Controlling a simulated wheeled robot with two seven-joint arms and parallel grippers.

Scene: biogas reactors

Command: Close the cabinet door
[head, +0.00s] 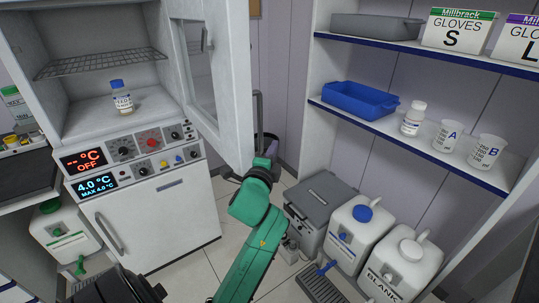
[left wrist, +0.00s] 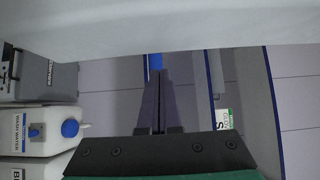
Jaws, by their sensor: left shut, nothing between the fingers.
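The white cabinet (head: 120,190) stands at the left with its upper compartment open. Its white door (head: 234,85), with a window, stands swung wide open on the compartment's right side. A grey handle (head: 258,118) shows along the door's outer side. My left arm reaches up to the door's lower free corner. My left gripper is mostly hidden there in the head view. In the left wrist view the left gripper (left wrist: 159,78) is shut and empty, below a broad pale surface that looks like the door (left wrist: 150,25). I cannot tell whether they touch. My right gripper is not in view.
A shelf unit (head: 340,110) at the right holds a blue tray (head: 360,99), a bottle (head: 413,119), beakers and glove boxes. A grey box (head: 322,194) and white canisters (head: 357,231) stand on the floor. A labelled bottle (head: 121,98) stands inside the compartment.

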